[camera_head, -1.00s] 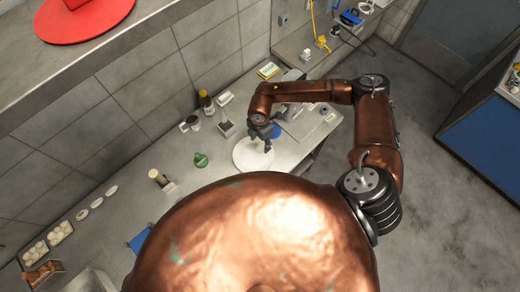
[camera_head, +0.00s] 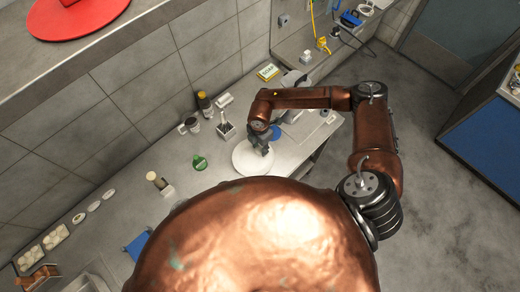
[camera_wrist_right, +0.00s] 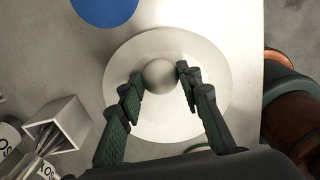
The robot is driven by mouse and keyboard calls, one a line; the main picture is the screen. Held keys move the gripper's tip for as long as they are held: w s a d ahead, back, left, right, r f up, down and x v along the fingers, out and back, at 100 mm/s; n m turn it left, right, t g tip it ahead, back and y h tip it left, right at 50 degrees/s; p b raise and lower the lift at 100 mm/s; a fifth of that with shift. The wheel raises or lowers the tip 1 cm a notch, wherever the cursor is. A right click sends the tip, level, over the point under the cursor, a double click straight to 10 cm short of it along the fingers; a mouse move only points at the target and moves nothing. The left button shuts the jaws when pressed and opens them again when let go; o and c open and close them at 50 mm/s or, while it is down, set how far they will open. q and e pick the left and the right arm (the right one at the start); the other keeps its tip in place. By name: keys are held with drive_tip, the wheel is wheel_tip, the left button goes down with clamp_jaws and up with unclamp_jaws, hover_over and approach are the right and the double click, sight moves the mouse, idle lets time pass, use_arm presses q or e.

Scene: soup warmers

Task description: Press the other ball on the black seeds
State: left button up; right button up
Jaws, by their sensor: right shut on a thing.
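A pale round ball (camera_wrist_right: 159,76) sits between the fingers of my right gripper (camera_wrist_right: 160,80) in the right wrist view. The gripper is shut on it, over a round white disc (camera_wrist_right: 213,108). I cannot tell whether the ball touches the disc. In the head view my right gripper (camera_head: 262,144) is at the white disc (camera_head: 243,166), and the ball is hidden. The black seeds cannot be made out clearly; a small square container (camera_head: 226,131) left of the gripper has contents too small to tell. My left gripper is out of view.
A blue disc (camera_wrist_right: 104,8) lies beyond the white one. Dark-topped bottle (camera_head: 204,103), jar (camera_head: 193,125), green item (camera_head: 199,162) and pale pot (camera_head: 154,177) stand along the counter. The tiled wall (camera_head: 150,85) bounds the back; open counter lies left of the disc.

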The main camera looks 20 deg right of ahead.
drive_tip(key=shift+r+p, duration=0.7)
drive_tip(key=shift+r, duration=0.1)
drive_tip(key=shift+c, duration=0.5)
drive_tip(key=shift+r+p, duration=1.25)
drive_tip(key=shift+r, duration=0.45)
